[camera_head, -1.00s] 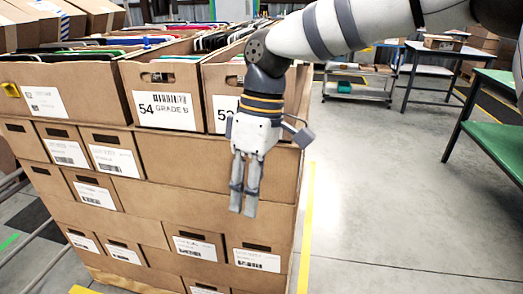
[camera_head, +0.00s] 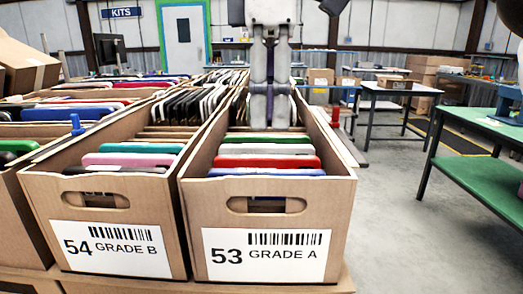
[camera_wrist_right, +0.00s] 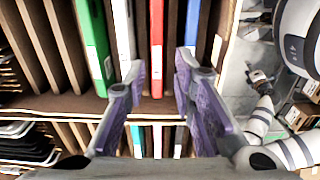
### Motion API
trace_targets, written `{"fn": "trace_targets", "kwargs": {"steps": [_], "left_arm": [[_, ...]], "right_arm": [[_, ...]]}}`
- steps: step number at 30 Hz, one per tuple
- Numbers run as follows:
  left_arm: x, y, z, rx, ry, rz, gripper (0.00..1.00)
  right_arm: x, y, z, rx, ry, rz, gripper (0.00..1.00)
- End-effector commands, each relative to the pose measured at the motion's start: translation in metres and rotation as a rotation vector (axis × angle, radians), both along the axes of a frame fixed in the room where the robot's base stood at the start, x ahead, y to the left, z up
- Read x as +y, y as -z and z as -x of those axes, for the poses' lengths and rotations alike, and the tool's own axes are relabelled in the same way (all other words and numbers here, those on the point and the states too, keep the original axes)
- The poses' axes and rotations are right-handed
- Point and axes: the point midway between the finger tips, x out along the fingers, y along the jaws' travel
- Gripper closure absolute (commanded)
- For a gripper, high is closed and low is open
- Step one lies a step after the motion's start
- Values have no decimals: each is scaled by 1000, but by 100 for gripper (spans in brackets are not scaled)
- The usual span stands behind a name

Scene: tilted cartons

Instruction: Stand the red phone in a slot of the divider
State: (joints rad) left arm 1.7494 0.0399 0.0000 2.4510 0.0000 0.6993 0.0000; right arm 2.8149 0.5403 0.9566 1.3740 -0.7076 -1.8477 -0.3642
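The red phone (camera_head: 267,161) stands on edge in the GRADE A carton (camera_head: 190,215), between white and blue phones, with a green phone (camera_head: 268,139) behind. In the right wrist view the red phone (camera_wrist_right: 156,45) lines up with the gap between my fingers. My right gripper (camera_head: 268,122) points down over this carton, beyond the green phone in the head view. Its fingers (camera_wrist_right: 160,75) are open and empty. Cardboard divider slats (camera_wrist_right: 58,45) with empty slots stand beside the green phone. A dark gripper-like part (camera_wrist_right: 262,78) on a white arm shows small; its state is unclear.
The GRADE B carton (camera_head: 35,185) stands at left with pink, teal and other phones. More filled cartons lie further left. Floor (camera_head: 385,215) is clear at right, before a green table (camera_head: 480,180).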

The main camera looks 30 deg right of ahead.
Motion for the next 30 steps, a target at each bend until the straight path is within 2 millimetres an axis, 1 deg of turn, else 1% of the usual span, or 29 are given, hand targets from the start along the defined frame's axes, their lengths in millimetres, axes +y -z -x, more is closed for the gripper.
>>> {"fn": "trace_targets", "kwargs": {"steps": [1, 2, 3, 6, 9, 12, 16, 22, 23, 29, 30], "left_arm": [[0, 3, 3, 11, 0, 0, 60], [0, 4, 4, 14, 0, 0, 60], [0, 12, 13, 49, 0, 0, 60], [0, 26, 27, 102, 0, 0, 60], [0, 20, 21, 78, 0, 0, 60], [0, 18, 18, 69, 0, 0, 60], [0, 17, 17, 66, 0, 0, 60], [0, 17, 18, 67, 0, 0, 60], [0, 17, 18, 67, 0, 0, 60], [0, 17, 18, 68, 0, 0, 60], [0, 17, 18, 68, 0, 0, 60]], "right_arm": [[0, 14, -2, 10, -3, 0, 76], [0, 20, -2, 10, -2, -1, 76], [0, 33, -5, 20, -4, -3, 76], [0, 52, -6, 23, -2, -1, 76], [0, 57, -2, 7, 0, 2, 76], [0, 63, -1, 2, 0, 1, 76], [0, 68, -1, 1, 1, -1, 76], [0, 70, -1, 2, 1, 0, 76], [0, 70, -1, 2, 1, 0, 77], [0, 70, -1, 2, 0, 0, 100], [0, 69, -1, 2, 0, 0, 100]]}}
